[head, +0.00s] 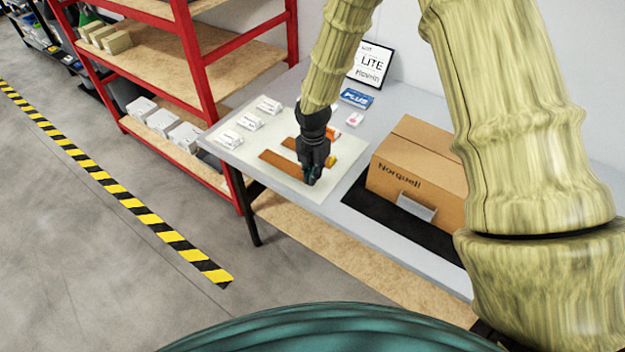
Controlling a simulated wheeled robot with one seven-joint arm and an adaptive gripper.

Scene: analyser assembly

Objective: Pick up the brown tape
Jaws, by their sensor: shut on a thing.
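A brown tape strip (279,163) lies on the pale mat (300,190) on the grey table. My gripper (312,180) points down at the strip's right end, its black fingers low over the mat. It is shut on the brown tape, as far as this small view shows; the fingers hide the contact. The strip looks flat on or close to the mat. Another brown-orange piece (290,143) lies behind it, partly hidden by my gripper.
White labelled boxes (249,121) stand along the mat's left side. A Norquell carton (415,175) stands on a black mat to the right. A framed sign (372,62) and a blue PLUS box (357,98) are behind. A red shelf (205,75) is at left.

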